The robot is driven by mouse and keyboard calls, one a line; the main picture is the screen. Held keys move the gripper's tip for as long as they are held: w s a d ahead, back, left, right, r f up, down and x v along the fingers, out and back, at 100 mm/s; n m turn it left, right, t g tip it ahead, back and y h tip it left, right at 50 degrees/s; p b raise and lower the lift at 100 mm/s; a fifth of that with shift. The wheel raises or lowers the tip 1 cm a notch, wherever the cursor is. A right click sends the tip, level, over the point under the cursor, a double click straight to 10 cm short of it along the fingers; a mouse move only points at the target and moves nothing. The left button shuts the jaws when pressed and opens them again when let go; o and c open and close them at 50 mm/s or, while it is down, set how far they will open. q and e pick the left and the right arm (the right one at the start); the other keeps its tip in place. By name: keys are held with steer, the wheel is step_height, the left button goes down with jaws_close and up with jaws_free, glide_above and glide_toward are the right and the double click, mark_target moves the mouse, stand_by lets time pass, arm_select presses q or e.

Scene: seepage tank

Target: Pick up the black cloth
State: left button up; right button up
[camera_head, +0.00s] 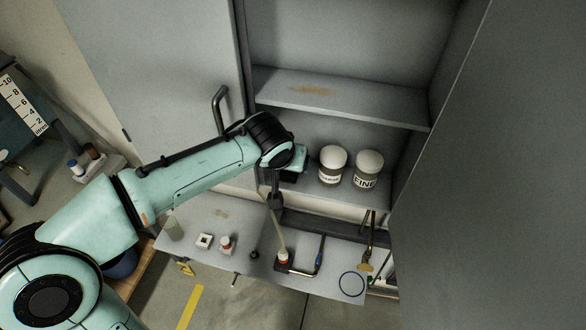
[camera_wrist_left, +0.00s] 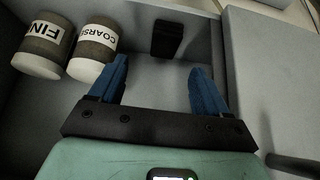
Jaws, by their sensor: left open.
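A black folded block (camera_wrist_left: 168,40), which looks like the black cloth, lies ahead of my left gripper in the left wrist view. My left gripper (camera_wrist_left: 161,66) is open, with its two blue fingers spread apart. The block shows between and beyond the fingertips, and nothing is held. In the head view my left arm reaches into the open cabinet, and its wrist hides the fingers and most of the area around the block. My right gripper is not in view.
Jars labelled COARSE (camera_head: 332,166) and FINE (camera_head: 367,167) stand on the lower shelf just right of my left wrist. An upper shelf (camera_head: 345,98) is above. The cabinet door (camera_head: 165,80) with its handle is at left. A table (camera_head: 215,222) below holds several small items.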

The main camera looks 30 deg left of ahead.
mark_target(285, 176)
arm_select(q)
steer(key=x, duration=0.3)
steer(key=shift+w+a+f, duration=0.1)
steer(key=shift+w+f, duration=0.05)
steer(key=shift+f, duration=0.1)
steer(key=shift+a+p+x, duration=0.15)
steer(key=shift+x, duration=1.2)
steer(key=shift+a+p+x, duration=0.15)
steer(key=shift+a+x, duration=0.05)
steer(key=shift+x, duration=1.15)
steer(key=shift+r, duration=0.1)
steer(key=c, duration=1.1)
